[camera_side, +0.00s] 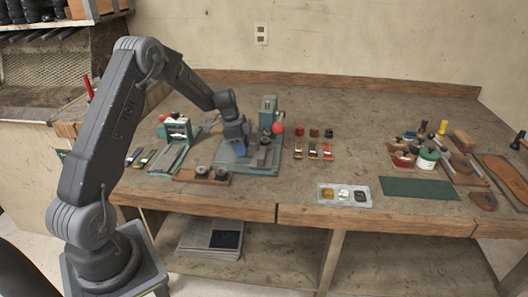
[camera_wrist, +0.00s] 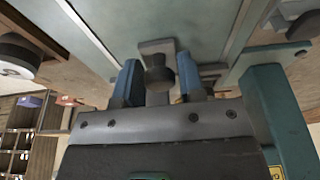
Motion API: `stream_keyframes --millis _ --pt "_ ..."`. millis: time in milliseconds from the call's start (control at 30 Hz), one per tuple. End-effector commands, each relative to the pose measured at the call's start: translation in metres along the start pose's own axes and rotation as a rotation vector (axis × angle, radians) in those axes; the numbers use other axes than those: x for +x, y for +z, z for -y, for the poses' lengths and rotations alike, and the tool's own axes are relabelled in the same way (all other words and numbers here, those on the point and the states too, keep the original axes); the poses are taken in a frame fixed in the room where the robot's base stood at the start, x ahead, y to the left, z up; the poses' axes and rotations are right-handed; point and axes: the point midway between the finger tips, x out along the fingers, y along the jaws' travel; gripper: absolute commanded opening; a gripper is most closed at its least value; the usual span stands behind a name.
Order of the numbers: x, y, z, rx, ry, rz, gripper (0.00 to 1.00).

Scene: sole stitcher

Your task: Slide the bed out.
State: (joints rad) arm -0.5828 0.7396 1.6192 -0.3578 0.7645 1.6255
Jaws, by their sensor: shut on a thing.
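The sole stitcher (camera_side: 268,107) is a teal machine with a red ball knob, standing on the bench left of centre. Its pale teal bed plate (camera_side: 228,157) lies low at its foot. In the wrist view a flat grey-teal plate (camera_wrist: 150,18), which looks like the bed, carries a tab with a dark round knob (camera_wrist: 159,72). My gripper (camera_side: 236,148) is low over the bed in the side view. In the wrist view my gripper (camera_wrist: 158,84) has its blue fingers on either side of the knob, shut on it. The exact contact is partly hidden.
A second teal device (camera_side: 176,130) stands to the left. A wooden block with dark knobs (camera_side: 202,176) lies in front. Small coloured jars and pieces (camera_side: 313,150) stand to the right, with a clear tray (camera_side: 344,195) nearer the front edge. A teal post (camera_wrist: 276,110) rises close beside my gripper.

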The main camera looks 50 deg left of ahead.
Motion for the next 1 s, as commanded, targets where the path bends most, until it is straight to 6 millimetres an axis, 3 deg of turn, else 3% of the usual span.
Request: stream_keyframes --millis 533,1000 --pt "-0.008 0.031 0.0 -0.002 -0.001 0.0 0.23" --pt "-0.01 0.035 0.0 0.0 -0.001 0.0 0.23"
